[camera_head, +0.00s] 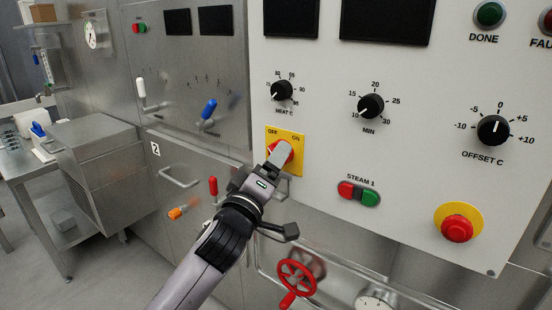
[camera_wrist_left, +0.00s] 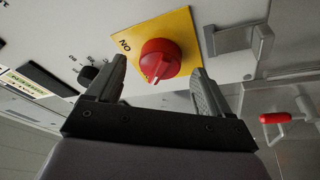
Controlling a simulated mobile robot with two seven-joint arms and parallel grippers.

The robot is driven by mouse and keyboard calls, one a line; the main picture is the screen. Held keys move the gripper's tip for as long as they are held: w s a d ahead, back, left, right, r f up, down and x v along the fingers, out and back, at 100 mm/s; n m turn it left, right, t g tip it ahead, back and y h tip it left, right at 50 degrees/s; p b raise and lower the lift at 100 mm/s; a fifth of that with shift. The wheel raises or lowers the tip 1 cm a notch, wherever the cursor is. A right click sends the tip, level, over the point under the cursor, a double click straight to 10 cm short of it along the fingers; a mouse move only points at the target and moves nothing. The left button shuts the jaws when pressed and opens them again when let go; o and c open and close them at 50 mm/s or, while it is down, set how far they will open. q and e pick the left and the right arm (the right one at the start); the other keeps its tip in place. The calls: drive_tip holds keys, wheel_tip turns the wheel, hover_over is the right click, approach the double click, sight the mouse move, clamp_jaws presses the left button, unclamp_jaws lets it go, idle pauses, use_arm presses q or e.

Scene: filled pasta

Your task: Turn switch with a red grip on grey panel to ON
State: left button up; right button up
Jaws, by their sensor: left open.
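The switch with a red grip (camera_wrist_left: 160,58) sits on a yellow plate (camera_head: 299,137) on the grey panel (camera_head: 330,110). In the head view the plate reads OFF at the left and ON at the right, and my left gripper (camera_head: 283,158) covers much of the red grip. In the left wrist view the gripper (camera_wrist_left: 160,90) is open, with one finger to each side of the red grip. The grip lies ahead of and between the fingers; I cannot tell whether they touch it. My right gripper is not in view.
Black knobs (camera_head: 371,106) are above and to the right of the switch. A red and green STEAM 1 button pair (camera_head: 358,193) and a red mushroom button (camera_head: 457,228) are to the right. A red handwheel (camera_head: 297,279) is below. A metal latch (camera_wrist_left: 228,40) sits beside the yellow plate.

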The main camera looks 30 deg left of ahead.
use_arm(q)
drive_tip(key=shift+x, duration=0.85)
drive_tip(key=c, duration=1)
drive_tip(key=shift+c, duration=0.2)
